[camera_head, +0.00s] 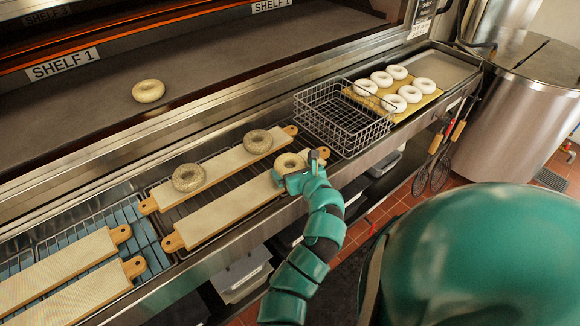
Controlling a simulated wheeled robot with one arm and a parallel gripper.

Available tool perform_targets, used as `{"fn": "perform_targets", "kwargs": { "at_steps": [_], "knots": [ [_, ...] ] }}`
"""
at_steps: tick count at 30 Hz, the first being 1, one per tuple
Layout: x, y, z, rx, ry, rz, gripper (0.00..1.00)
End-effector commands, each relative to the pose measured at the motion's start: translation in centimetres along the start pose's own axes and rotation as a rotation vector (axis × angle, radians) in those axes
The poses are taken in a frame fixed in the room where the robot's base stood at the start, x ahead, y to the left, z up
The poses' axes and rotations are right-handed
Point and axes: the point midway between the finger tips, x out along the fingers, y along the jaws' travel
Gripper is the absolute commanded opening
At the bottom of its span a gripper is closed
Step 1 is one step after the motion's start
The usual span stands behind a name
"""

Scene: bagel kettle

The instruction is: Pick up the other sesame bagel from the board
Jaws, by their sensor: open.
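A pale tan bagel that looks like sesame (283,158) lies at the right end of the near wooden board (225,214). My gripper (298,168) is open at this bagel, with its fingers at the bagel's near and right sides. The gripper hides part of the bagel, and I cannot tell whether the fingers touch it. The far board (222,162) holds two darker, speckled bagels, one (188,190) at the left and one (258,149) at the right. A similar pale tan bagel (148,98) lies on the oven shelf (215,70).
An empty wire basket (345,118) stands right of the boards. Beyond it, several white bagels (397,71) sit on a yellow-covered tray (428,98). Two empty boards (60,265) lie at the lower left. A metal kettle (525,110) stands at the right.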

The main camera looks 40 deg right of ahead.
Motion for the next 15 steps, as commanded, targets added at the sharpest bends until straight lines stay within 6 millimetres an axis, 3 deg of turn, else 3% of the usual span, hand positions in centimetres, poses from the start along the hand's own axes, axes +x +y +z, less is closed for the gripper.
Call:
{"fn": "perform_targets", "kwargs": {
  "at_steps": [9,15],
  "knots": [
    [3.1,-0.1,0.2,-0.002,0.002,0.002,1.00],
    [3.9,-0.2,0.1,0.002,-0.001,-0.002,1.00]
  ]
}}
